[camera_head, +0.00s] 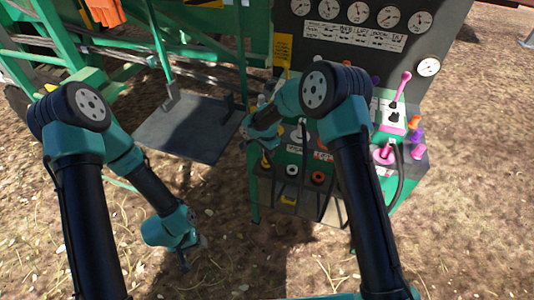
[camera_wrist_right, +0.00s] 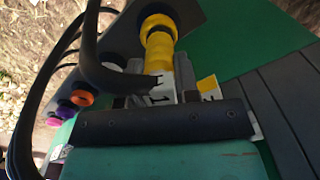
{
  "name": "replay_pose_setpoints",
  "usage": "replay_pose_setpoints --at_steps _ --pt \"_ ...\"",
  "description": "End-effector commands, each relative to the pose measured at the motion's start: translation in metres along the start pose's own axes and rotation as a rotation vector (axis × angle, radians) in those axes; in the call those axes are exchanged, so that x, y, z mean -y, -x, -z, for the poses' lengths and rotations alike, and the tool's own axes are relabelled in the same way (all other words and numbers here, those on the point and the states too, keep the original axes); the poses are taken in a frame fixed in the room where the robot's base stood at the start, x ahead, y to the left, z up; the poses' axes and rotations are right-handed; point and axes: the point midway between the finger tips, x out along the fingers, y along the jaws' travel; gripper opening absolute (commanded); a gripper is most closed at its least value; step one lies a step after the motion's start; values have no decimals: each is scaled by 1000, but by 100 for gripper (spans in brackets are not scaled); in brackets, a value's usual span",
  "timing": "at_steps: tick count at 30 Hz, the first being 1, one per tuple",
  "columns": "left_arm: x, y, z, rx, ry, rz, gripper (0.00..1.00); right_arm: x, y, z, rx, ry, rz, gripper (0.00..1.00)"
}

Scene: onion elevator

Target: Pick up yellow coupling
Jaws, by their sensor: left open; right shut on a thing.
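In the head view a bit of the yellow coupling (camera_head: 266,161) shows below my right gripper (camera_head: 262,142), at the left edge of the control stand. My left gripper (camera_head: 184,262) is open and empty, pointing down over the ground, well away from the coupling.
The control stand carries gauges (camera_head: 358,12), a pink lever (camera_head: 401,86) and sockets (camera_head: 318,177). Orange, purple and pink couplings (camera_head: 417,135) sit at its right edge. Black hoses (camera_wrist_right: 92,45) curve close beside my right gripper. A dark plate (camera_head: 185,135) lies left.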

Motion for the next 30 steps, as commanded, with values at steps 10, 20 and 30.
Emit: replay_pose_setpoints --at_steps 10,20,30 --pt "0 0 0 0 0 0 60 1 35 0 -1 0 4 0" --pt "0 0 0 0 0 0 60 -37 39 -32 -1 3 -1 0" --pt "0 0 0 0 0 0 60 -93 46 -81 -1 4 0 0"
